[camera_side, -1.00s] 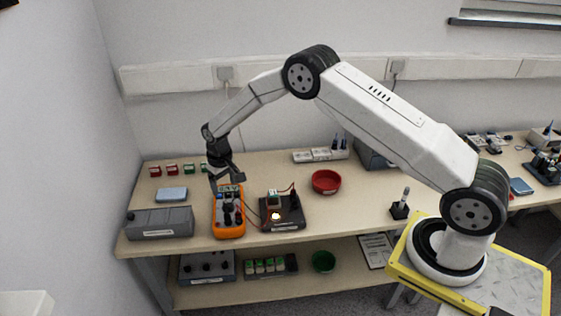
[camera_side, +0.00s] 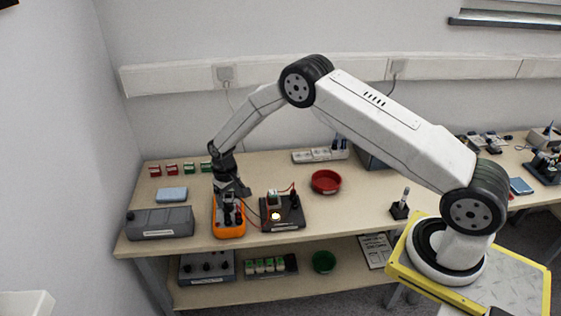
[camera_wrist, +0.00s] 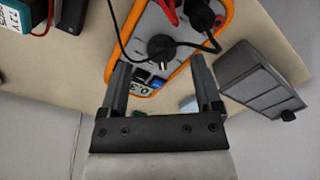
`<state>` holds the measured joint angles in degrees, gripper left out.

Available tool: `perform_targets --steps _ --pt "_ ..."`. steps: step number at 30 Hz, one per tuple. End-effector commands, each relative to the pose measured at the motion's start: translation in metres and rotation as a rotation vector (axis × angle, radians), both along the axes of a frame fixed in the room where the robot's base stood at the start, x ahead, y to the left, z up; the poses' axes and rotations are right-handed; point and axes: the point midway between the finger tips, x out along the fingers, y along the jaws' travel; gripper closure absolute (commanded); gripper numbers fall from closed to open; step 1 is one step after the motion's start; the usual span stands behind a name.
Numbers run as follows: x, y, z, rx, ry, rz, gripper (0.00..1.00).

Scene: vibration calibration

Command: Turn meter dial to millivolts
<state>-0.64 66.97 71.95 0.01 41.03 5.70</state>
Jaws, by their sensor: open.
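The orange meter (camera_side: 229,228) lies on the bench at the front left, and my gripper (camera_side: 231,194) is over it, hiding its display in the side view. In the wrist view the meter (camera_wrist: 228,14) has a grey face, a small display (camera_wrist: 140,89), and a round black dial (camera_wrist: 161,47). Red and black leads are plugged in beyond the dial. My gripper (camera_wrist: 157,72) is open, with one finger on each side of the meter's display end and the dial just past the fingertips. Nothing is held. The dial's marking is too small to read.
A grey case (camera_side: 160,223) stands left of the meter. A black board (camera_side: 283,213) with a lit lamp and wires sits close on the right. A red bowl (camera_side: 326,181) is further right, and a blue box (camera_side: 172,194) lies behind the case.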

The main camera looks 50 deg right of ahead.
Motion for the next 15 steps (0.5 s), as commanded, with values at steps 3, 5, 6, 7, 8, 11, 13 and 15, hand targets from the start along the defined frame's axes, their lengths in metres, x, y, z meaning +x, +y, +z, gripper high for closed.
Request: perform_targets --steps 3,5,6,7,8,11,13,15 --pt "-0.001 0.0 -0.015 0.0 0.003 0.0 0.18" --pt "0.0 0.0 -0.021 0.0 0.002 0.0 0.18" --pt "-0.001 0.0 -0.025 0.0 0.002 0.0 0.18" --pt "-0.001 0.0 -0.027 0.0 0.002 0.0 0.18" --pt "0.0 0.0 -0.029 0.0 0.001 0.0 0.18" --pt "0.0 0.0 -0.035 0.0 0.001 0.0 0.18" --pt "0.0 0.0 -0.037 0.0 0.0 0.0 0.18" --pt "0.0 0.0 -0.038 0.0 0.0 0.0 0.18"
